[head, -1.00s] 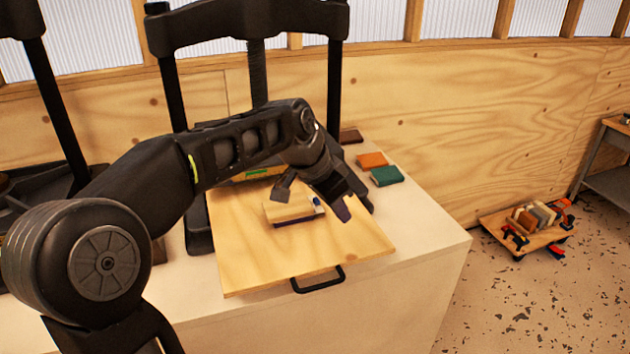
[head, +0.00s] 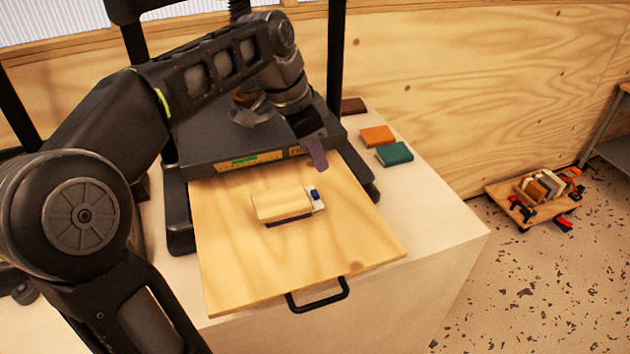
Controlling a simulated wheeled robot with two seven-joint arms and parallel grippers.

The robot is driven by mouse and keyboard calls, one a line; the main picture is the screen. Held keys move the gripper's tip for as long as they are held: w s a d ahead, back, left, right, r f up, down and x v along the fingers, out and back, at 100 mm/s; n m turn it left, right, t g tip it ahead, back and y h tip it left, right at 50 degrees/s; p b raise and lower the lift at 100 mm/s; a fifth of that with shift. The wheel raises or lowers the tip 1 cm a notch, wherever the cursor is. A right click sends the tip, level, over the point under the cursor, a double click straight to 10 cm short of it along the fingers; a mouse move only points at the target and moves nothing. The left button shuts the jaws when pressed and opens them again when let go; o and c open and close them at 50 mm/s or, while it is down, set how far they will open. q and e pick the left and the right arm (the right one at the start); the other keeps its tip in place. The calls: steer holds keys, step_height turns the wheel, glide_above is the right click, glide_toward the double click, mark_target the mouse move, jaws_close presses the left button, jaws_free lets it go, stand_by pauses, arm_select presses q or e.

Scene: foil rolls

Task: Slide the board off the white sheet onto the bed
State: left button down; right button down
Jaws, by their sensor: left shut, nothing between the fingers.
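A small pale wooden board (head: 281,203) lies near the middle of the plywood bed (head: 300,262), which has a black handle at its front. Under the board, a dark blue edge and a bit of the white sheet (head: 319,205) show at the right, with a small blue piece on it. The rest of the sheet is hidden. My left gripper (head: 254,112) is shut and empty, behind and above the board at the press head, apart from the board. Its fingertips are partly hard to make out. My right gripper is out of view.
The dark press (head: 235,146) with a green display stands over the back of the bed. A purplish strip (head: 318,153) shows at its front edge. Orange (head: 377,136) and green (head: 394,154) blocks lie right of it. A low trolley (head: 536,200) stands on the floor.

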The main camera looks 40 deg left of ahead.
mark_target(319, 205)
arm_select(q)
steer(key=p+x, duration=0.1)
steer(key=x, duration=0.8)
steer(key=shift+s+f, duration=0.1)
steer(key=shift+f, duration=0.3)
steer(key=s+a, duration=0.1)
steer(key=s+a+p, duration=0.1)
steer(key=shift+s+r, duration=0.1)
steer(key=shift+s, duration=0.3)
steer(key=shift+s, duration=0.1)
steer(key=shift+a, duration=0.1)
